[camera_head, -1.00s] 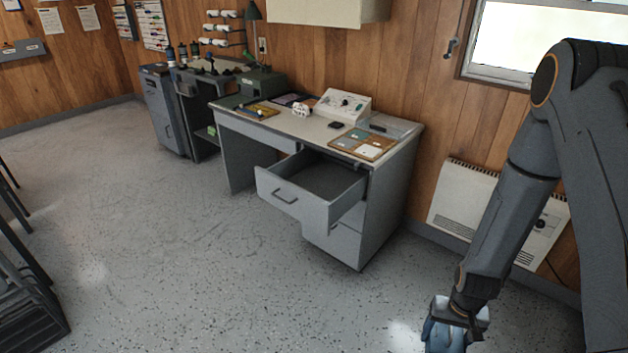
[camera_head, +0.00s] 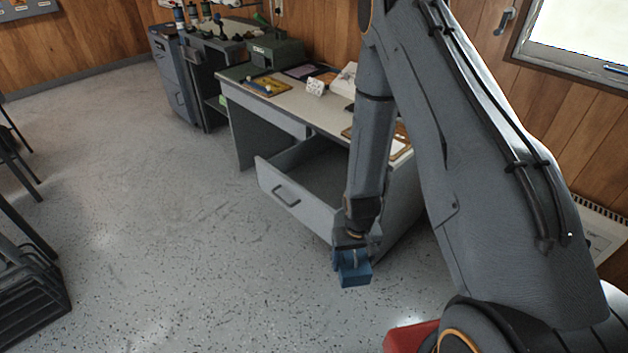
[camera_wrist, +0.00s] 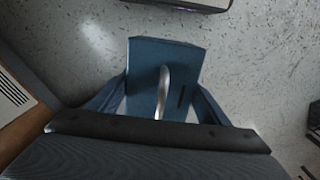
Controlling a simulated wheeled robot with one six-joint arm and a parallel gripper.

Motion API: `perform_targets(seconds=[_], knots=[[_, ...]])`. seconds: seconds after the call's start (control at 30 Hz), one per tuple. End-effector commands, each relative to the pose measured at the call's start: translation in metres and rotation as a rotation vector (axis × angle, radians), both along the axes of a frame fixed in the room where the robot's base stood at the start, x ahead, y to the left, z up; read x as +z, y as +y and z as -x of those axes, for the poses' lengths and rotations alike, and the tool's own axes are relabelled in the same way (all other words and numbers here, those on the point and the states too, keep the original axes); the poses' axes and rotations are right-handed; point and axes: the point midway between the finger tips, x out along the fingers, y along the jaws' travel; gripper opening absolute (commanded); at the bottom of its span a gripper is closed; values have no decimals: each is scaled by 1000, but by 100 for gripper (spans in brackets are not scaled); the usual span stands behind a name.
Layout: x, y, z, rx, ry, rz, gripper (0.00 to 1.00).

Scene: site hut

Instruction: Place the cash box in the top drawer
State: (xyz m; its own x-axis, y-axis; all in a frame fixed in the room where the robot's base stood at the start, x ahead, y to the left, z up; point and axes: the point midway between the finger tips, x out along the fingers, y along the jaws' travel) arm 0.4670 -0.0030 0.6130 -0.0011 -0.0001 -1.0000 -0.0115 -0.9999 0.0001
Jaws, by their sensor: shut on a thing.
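The blue cash box (camera_head: 355,272) hangs from my gripper (camera_head: 352,252) in the head view, in front of the desk at the drawer's right front corner. In the wrist view the cash box (camera_wrist: 165,75) shows its top with a pale handle and a dark slot. My gripper's fingers (camera_wrist: 160,100) are on either side of it, shut on it. The top drawer (camera_head: 290,197) of the grey desk is pulled out. Its visible inside looks empty; my arm hides its right part. At the top edge of the wrist view is a dark-rimmed edge I cannot identify.
The desk top (camera_head: 335,117) carries a green box (camera_head: 277,50), a white dotted object (camera_head: 315,87) and boards. A dark cabinet (camera_head: 200,75) stands at the back left. A black crate (camera_head: 30,295) is at the lower left. The floor (camera_head: 165,235) left of the desk is clear.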

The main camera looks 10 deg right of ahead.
Motion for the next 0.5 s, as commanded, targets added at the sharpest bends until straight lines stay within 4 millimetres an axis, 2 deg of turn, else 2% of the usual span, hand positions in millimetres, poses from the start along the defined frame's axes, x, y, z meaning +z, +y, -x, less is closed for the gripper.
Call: perform_targets(seconds=[0.1,0.27,0.37,0.5], knots=[[18,2,5,5,-1,0,30],[51,6,-5,-70,-7,0,30],[75,5,-9,-131,-6,0,30],[120,3,-17,-240,-10,-1,30]])
